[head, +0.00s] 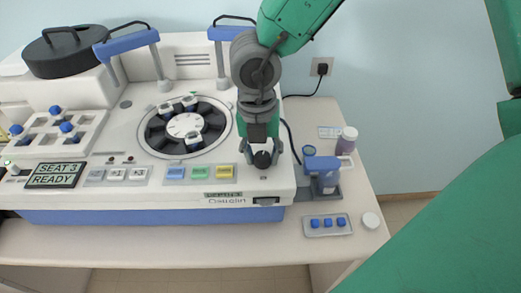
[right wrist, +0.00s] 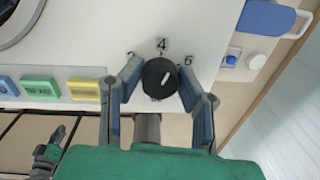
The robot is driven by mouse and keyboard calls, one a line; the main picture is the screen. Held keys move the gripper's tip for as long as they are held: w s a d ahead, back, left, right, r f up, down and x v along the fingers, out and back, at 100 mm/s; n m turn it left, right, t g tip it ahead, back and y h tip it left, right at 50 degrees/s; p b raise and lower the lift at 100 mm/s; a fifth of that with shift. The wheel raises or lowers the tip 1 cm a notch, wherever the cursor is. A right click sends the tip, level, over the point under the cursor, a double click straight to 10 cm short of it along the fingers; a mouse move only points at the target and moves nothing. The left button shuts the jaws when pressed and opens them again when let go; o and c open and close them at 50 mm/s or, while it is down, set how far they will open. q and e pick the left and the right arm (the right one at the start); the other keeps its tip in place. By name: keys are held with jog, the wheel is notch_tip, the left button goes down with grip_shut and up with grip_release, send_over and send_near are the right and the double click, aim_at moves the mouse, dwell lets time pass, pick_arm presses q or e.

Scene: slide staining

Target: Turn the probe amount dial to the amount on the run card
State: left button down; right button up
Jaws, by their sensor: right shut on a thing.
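The black round dial (right wrist: 154,90) sits on the white machine's front right corner, with the labels 4 (right wrist: 162,44) and 6 (right wrist: 188,60) around it and another, partly covered, at its left. Its white mark slants up and right, roughly between 4 and 6. My right gripper (right wrist: 157,91) is shut on the dial, one finger on each side; it also shows in the head view (head: 262,158). A small white card (head: 329,132) lies at the back right, its print too small to read. A green and dark part, perhaps my left gripper (right wrist: 48,152), shows at the wrist view's lower left.
Blue, green and yellow buttons (head: 200,173) lie left of the dial. A round carousel (head: 150,139) and a display reading SEAT 3 READY (head: 55,175) are further left. A blue-topped device (head: 322,163), a bottle (head: 347,141) and a small tray (head: 308,232) stand to the right.

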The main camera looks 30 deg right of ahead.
aim_at(259, 154)
jog(key=shift+r, duration=0.1)
dwell(0.8)
jog(key=o, duration=1.1)
jog(key=shift+o, duration=0.2)
notch_tip(259, 154, up, 12)
jog(key=shift+w+a, duration=0.2)
